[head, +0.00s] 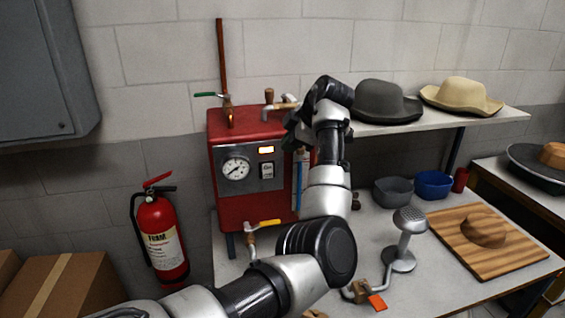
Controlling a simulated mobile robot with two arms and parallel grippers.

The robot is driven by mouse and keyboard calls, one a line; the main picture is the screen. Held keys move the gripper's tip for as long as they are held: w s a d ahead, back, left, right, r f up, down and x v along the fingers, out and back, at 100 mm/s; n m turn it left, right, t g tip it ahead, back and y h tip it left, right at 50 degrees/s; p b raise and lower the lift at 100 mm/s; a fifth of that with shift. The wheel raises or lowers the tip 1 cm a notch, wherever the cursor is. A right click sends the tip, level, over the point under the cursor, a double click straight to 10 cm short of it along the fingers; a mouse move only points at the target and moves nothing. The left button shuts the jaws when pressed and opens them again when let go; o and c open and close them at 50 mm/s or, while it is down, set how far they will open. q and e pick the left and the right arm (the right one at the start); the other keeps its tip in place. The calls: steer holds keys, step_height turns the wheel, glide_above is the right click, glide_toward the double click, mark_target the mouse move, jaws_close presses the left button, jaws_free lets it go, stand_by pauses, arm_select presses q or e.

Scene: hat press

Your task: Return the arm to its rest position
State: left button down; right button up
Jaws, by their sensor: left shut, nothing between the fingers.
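My left arm comes in from the lower left, bends at a large dark joint and rises in front of the table. Its dark left gripper (296,128) is at the upper right edge of the red boiler box (225,165). It is shut and holds nothing. The wrist partly hides the fingers, and I cannot tell whether they touch the box. The box has a round gauge, a lit orange display and a switch on its front. A green-handled valve (210,95) and a brass valve (270,104) are on top. My right gripper is out of view.
A shelf (440,118) with a grey hat (386,100) and a tan hat (461,95) is right of the wrist. The table holds grey and blue bowls (434,184), a metal steamer stand (403,240) and a wooden hat block (485,228). A fire extinguisher (160,240) stands left.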

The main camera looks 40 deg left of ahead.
arm_select(q)
steer(key=shift+v, duration=0.9)
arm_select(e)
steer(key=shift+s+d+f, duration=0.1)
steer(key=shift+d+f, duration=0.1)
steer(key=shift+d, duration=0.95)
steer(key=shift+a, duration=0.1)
